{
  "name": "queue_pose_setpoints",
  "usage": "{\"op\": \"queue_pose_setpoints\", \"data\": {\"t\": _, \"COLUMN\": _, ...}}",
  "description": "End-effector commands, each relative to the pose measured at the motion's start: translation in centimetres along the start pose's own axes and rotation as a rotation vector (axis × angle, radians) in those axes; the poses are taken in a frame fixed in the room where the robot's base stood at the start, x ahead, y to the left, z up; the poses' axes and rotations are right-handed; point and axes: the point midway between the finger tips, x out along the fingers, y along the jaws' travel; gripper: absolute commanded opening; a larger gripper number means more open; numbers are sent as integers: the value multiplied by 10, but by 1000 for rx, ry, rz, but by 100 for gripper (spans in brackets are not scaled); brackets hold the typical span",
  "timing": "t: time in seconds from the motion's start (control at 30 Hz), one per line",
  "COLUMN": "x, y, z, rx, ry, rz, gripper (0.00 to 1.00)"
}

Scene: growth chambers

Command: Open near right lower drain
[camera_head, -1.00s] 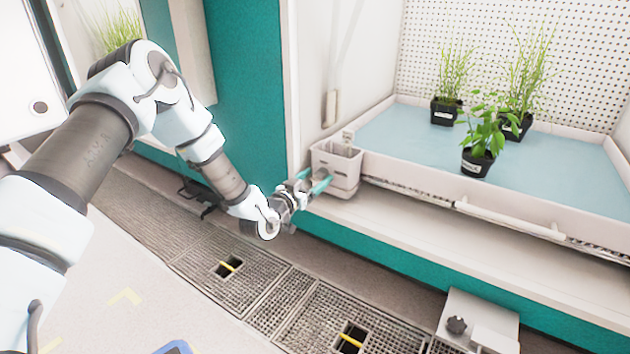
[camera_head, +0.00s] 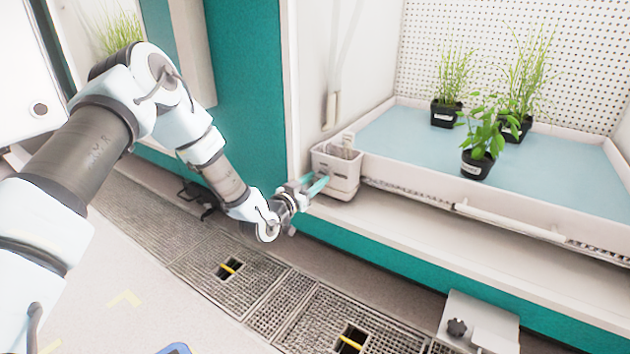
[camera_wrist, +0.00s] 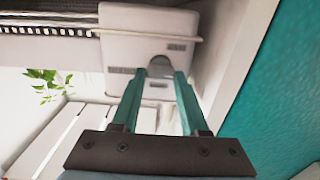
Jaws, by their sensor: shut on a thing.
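A pale drain box (camera_head: 336,172) is fixed at the near left corner of the plant tray. My gripper (camera_head: 318,184) reaches its lower front from the left, its teal fingers at the box face. In the wrist view the box (camera_wrist: 125,45) fills the top middle, and the fingertips of my gripper (camera_wrist: 164,74) close around a small rounded grey part (camera_wrist: 160,66) on it. The part is mostly hidden between the fingertips, so its full shape cannot be told. A small upright tab (camera_head: 348,139) shows at the back of the box's open top.
The white-rimmed tray (camera_head: 400,180) with a blue floor holds three potted plants. A white handle bar (camera_head: 508,220) runs along its front. Below are a ledge, a teal panel and floor grates (camera_head: 260,300) with openings.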

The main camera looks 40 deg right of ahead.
Motion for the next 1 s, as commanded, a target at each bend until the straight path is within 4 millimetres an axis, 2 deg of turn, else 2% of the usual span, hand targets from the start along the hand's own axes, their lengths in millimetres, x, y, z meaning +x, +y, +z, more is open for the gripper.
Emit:
{"op": "queue_pose_setpoints", "data": {"t": 0.37, "x": 0, "y": 2, "z": -1, "rx": 119, "ry": 0, "rz": 2, "gripper": 0}}
{"op": "queue_pose_setpoints", "data": {"t": 1.0, "x": 0, "y": 5, "z": 0, "rx": 699, "ry": 0, "rz": 4, "gripper": 0}}
